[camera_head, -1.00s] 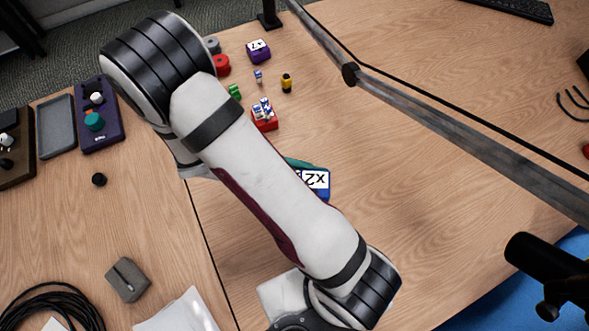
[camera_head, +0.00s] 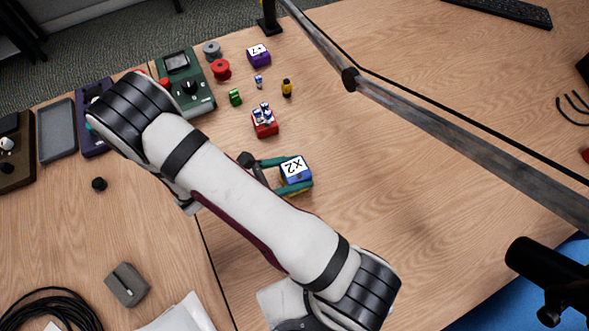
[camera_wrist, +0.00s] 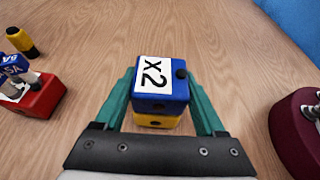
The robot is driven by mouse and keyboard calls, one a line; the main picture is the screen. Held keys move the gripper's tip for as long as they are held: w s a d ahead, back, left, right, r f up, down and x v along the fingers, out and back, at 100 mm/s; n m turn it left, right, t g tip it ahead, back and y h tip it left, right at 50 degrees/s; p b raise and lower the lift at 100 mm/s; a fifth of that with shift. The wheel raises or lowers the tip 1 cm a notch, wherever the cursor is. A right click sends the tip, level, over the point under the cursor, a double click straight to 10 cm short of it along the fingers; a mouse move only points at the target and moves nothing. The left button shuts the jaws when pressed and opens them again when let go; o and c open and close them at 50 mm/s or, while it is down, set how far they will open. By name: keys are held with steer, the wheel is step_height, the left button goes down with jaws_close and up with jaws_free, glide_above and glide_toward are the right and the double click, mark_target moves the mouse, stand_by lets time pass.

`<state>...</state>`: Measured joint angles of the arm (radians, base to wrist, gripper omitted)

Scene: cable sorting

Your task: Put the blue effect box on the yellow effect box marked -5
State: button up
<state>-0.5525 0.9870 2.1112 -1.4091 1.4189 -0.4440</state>
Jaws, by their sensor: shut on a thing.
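The blue effect box (camera_head: 296,174), with a white top label reading x2, sits between the teal fingers of my gripper (camera_head: 289,174). My gripper is shut on it. In the wrist view the blue box (camera_wrist: 160,87) is between both fingertips, label up, with a dark knob at one corner. A yellow effect box (camera_wrist: 158,122) shows directly beneath it, lined up closely with it. Its lower edge also shows in the head view (camera_head: 301,191). The yellow box's top and marking are hidden. I cannot tell whether the two boxes touch or a thin gap remains.
A red box (camera_head: 265,128) with small blue and white pieces stands behind. A purple box (camera_head: 259,56), a yellow-black piece (camera_head: 287,88) and a green device (camera_head: 187,84) lie farther back. A maroon object (camera_wrist: 297,132) is at right in the wrist view. Table right of the boxes is clear.

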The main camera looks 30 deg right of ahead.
steer(key=o, duration=1.5)
steer(key=v, duration=1.2)
steer(key=s+d+r+m+y, duration=0.1)
steer(key=s+r+m+y, duration=0.3)
steer(key=m, duration=0.4)
steer(key=s+d+r+m+y, duration=0.1)
steer(key=s+r+m+y, duration=0.4)
steer(key=m+y, duration=0.1)
steer(key=s+d+r+m+y, duration=0.1)
steer(key=s+r+m+y, duration=0.3)
steer(key=m, duration=0.5)
steer(key=shift+s+r+m+y, duration=0.25)
steer(key=shift+r+m+y, duration=0.05)
steer(key=shift+y, duration=0.3)
